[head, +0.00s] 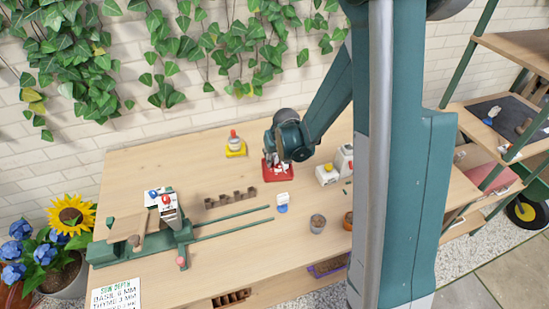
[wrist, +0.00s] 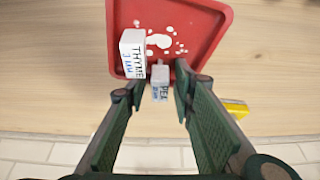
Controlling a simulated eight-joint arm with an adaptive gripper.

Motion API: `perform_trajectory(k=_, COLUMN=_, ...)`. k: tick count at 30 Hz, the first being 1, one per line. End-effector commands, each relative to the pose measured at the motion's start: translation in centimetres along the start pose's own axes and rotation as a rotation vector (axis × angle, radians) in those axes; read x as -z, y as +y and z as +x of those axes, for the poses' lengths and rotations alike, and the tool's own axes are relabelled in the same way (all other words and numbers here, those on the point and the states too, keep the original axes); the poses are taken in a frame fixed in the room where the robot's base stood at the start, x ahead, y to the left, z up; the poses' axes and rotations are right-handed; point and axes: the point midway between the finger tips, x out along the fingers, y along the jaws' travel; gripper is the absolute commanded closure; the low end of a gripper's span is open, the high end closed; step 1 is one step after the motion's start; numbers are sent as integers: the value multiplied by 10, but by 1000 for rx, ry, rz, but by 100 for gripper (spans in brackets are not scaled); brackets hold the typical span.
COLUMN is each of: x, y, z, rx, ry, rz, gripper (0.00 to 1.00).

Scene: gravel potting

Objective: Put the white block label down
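In the wrist view my gripper (wrist: 159,84) points at a red tray (wrist: 206,28), with its fingers spread. A small white block label marked PEA (wrist: 160,87) is between the fingertips, with gaps visible on both sides. A larger white block label marked THYME 3 MM (wrist: 132,58) is at the tray's left side, just beyond the left fingertip. White spots or bits lie on the tray floor. In the head view my gripper (head: 279,158) is low over the red tray (head: 267,175) and hides part of it.
A yellow tray (head: 236,153) is behind left. White blocks (head: 327,175) stand right of the red tray. A white and blue item (head: 282,201), a brown notched rack (head: 231,199) and small pots (head: 318,224) are in front. A green railed fixture (head: 184,235) is at left.

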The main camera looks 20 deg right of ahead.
Motion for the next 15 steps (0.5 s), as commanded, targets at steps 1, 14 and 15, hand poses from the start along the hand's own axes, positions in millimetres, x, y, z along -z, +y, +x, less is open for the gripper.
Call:
perform_trajectory(k=1, x=0, y=0, z=0, rx=0, ry=0, rz=0, gripper=74)
perform_trajectory(k=14, x=1, y=0, z=-8, rx=0, ry=0, rz=0, gripper=74)
perform_trajectory(k=15, x=1, y=0, z=-10, rx=0, ry=0, rz=0, gripper=74)
